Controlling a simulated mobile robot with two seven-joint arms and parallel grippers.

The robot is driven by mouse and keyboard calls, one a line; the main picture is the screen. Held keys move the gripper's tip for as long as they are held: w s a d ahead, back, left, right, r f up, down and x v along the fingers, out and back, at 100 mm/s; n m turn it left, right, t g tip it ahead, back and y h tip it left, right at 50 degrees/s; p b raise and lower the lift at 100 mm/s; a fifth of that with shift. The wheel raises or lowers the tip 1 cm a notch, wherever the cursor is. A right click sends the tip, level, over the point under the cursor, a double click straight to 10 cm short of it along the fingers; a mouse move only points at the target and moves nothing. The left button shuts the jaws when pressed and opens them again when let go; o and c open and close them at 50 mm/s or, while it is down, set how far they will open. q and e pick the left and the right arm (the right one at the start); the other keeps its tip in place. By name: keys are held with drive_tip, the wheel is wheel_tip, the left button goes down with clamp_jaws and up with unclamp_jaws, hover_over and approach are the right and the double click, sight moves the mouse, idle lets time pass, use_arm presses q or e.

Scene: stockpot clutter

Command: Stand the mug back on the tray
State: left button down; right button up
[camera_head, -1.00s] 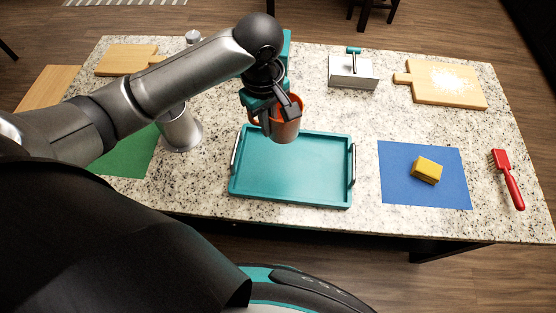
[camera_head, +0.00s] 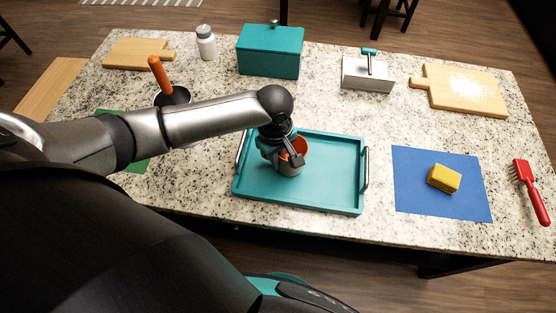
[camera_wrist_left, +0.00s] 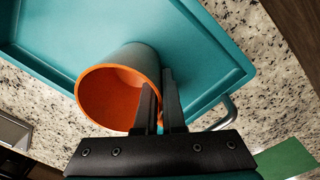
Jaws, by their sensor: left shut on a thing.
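My left gripper (camera_head: 291,157) is shut on the mug's rim from above. In the left wrist view, the mug (camera_wrist_left: 118,95) has its open orange mouth toward the camera, and the left gripper's fingers (camera_wrist_left: 163,90) pinch its wall on the right side. The teal tray (camera_wrist_left: 225,50) lies behind it. I cannot tell whether the mug's base touches the tray floor. My right gripper is not in view.
A teal box (camera_head: 270,55) and a metal holder (camera_head: 368,76) stand behind the tray. A blue mat (camera_head: 415,190) with a yellow sponge (camera_head: 443,178) lies to the right, near a red brush (camera_head: 533,190). An orange-handled pan (camera_head: 160,75) stands behind my left arm.

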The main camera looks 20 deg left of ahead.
use_arm(q)
drive_tip(key=c, duration=1.5)
unclamp_jaws()
drive_tip(key=shift+f, duration=0.1)
drive_tip(key=o, duration=0.5)
drive_tip(key=shift+r, duration=0.2)
drive_tip(key=r+p, duration=0.2)
drive_tip(key=r, duration=0.4)
drive_tip(key=r+p, duration=0.1)
drive_tip(key=r, duration=0.5)
drive_tip(key=shift+s+a+p, duration=0.15)
drive_tip(key=shift+s+p, duration=0.05)
drive_tip(key=shift+p, duration=0.2)
